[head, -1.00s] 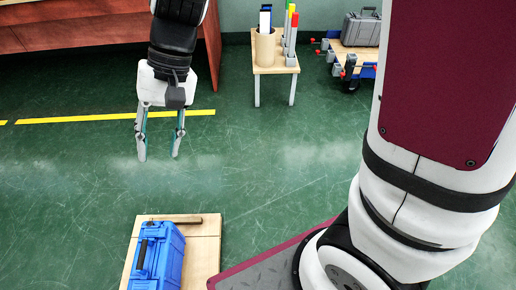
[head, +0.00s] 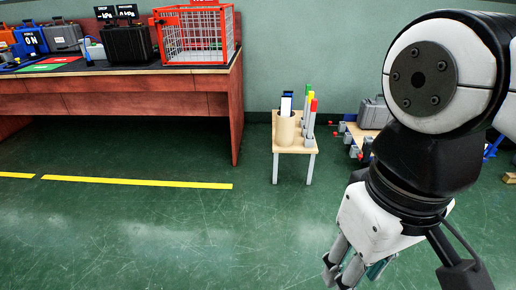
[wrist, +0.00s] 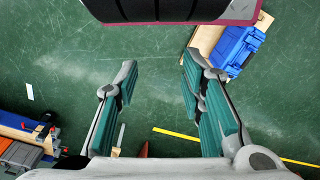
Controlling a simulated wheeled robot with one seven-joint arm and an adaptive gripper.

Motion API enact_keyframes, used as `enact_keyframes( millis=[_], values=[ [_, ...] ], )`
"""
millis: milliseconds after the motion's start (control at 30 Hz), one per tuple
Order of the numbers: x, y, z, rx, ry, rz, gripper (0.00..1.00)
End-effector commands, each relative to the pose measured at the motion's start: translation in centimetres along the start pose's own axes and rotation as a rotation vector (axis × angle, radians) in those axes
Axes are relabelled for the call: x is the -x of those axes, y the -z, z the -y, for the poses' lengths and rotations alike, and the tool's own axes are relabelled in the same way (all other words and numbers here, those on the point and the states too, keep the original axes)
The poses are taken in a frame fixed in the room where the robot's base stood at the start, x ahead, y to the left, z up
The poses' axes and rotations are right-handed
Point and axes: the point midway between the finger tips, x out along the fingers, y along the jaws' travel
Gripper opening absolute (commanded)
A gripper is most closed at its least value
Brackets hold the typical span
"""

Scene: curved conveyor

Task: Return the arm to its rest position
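My gripper (head: 352,270) hangs low at the right of the head view, pointing down, with my arm folded close to the camera. In the wrist view my gripper (wrist: 158,100) shows two teal-padded fingers standing well apart. Nothing is between them, only green floor.
A brown workbench (head: 110,98) with a red wire crate (head: 195,38) and several cases stands at the back left. A small wooden table (head: 292,142) holds a cup and markers. A blue case (wrist: 238,50) shows in the wrist view. The floor (head: 150,235) is clear at left.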

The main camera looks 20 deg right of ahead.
Motion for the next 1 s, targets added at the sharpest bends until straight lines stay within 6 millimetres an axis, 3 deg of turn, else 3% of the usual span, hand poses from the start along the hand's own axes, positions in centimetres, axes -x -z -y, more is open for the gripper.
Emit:
enact_keyframes(
  millis=[767, 1000],
  values=[
    [0.0, 0.1, 0.1, 0.001, 0.002, 0.000, 0.36],
    [3.8, 0.8, 0.0, 0.002, 0.002, -0.038, 0.36]
  ],
)
